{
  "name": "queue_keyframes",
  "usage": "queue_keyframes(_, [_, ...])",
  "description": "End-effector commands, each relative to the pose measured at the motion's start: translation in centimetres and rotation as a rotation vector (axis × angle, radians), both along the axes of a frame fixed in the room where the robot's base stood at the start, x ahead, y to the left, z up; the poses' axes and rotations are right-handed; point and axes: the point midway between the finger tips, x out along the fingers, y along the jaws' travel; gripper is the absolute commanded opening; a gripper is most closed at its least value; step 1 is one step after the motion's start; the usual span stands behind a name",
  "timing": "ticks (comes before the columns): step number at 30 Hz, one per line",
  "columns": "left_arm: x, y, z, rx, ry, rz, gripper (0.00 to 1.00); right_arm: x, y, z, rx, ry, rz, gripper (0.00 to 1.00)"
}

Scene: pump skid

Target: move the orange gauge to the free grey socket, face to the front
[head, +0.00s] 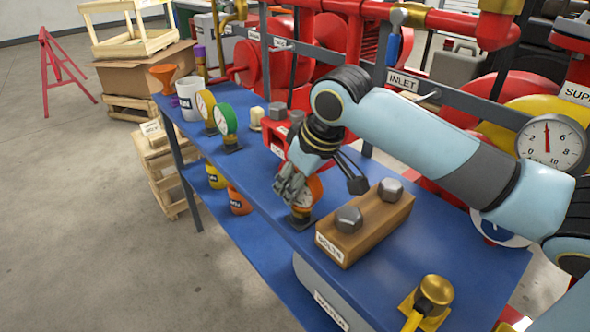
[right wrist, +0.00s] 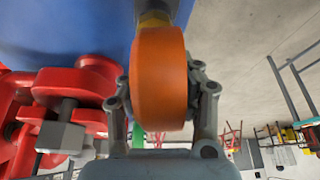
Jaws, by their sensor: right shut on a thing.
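The orange gauge (head: 315,189) is at the middle of the blue bench, partly hidden by my right gripper (head: 303,182). In the right wrist view the orange gauge (right wrist: 160,85) shows its rim between the two fingers of my right gripper (right wrist: 162,100), which is shut on it. Its brass stem (right wrist: 153,18) shows at the top of that view. A dark grey socket base (head: 299,219) is right below the gauge; I cannot tell whether the stem is seated in it. The gauge's face is hidden. My left gripper is not in view.
A green gauge (head: 227,121) and a yellow gauge (head: 206,106) stand upright farther left on the bench. A wooden bolt block (head: 372,228) is close to the right of my gripper. Red pipework (right wrist: 85,90) lies beside the gauge. A brass valve (head: 433,292) is at the near end.

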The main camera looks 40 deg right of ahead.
Motion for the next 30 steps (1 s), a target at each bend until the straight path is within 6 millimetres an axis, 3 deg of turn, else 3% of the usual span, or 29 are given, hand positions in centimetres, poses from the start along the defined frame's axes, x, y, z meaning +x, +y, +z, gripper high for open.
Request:
queue_keyframes(8, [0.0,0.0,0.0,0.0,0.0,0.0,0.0,0.0,0.0,-0.1,0.001,0.0,0.0,0.0])
queue_keyframes(9, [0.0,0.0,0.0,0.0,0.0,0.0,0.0,0.0,0.0,-0.1,0.0,0.0,0.0,0.38])
queue_keyframes(14, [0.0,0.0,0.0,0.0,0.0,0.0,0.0,0.0,0.0,-0.1,0.0,0.0,0.0,0.59])
queue_keyframes(23, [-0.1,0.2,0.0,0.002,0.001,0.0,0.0,-0.1,0.0,0.0,-0.001,0.0,0.0,0.6])
queue_keyframes(30, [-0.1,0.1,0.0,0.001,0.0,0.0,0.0,-1.3,-0.2,3.3,-0.005,-0.003,0.003,0.6])
